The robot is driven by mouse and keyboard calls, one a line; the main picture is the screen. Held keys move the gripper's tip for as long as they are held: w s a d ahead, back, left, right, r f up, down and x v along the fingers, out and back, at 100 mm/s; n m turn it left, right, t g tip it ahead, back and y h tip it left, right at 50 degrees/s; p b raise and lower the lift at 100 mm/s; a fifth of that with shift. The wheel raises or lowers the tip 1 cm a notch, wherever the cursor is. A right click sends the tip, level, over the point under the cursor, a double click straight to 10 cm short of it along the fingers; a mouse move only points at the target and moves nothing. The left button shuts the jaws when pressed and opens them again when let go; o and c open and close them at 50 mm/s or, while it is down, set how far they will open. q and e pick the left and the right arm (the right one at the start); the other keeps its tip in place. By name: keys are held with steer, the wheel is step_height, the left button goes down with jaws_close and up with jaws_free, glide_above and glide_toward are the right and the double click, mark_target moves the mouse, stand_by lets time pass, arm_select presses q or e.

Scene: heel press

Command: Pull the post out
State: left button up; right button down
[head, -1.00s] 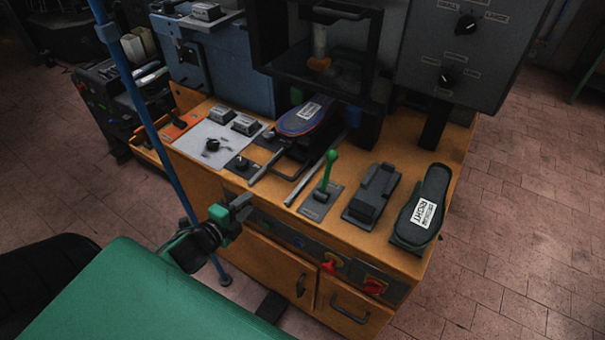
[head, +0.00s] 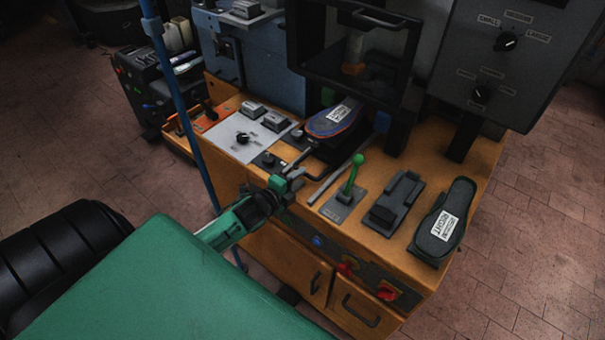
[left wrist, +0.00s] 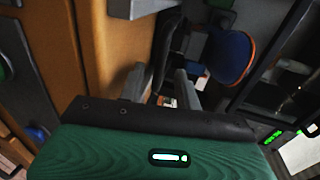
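A shoe sole with blue and red edging and a white label (head: 336,115) lies in the mouth of the press, on a dark carriage that I take to be the post. A dark handle bar (head: 300,157) reaches from it toward the front edge. My left gripper (head: 291,178) is at the front edge of the bench, close to the handle's near end. In the left wrist view its fingers (left wrist: 160,88) are apart, with a dark bar between them; I cannot tell whether they touch it. The sole (left wrist: 230,57) shows beyond them. My right gripper is not in view.
A green-knobbed lever (head: 355,175) stands right of the carriage, beside a grey pedal-like block (head: 395,205) and a dark sole labelled RIGHT (head: 445,222). A blue pole (head: 180,100) stands near my left arm.

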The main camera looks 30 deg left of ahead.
arm_select(q)
steer(key=shift+x, duration=1.3)
jaws_close()
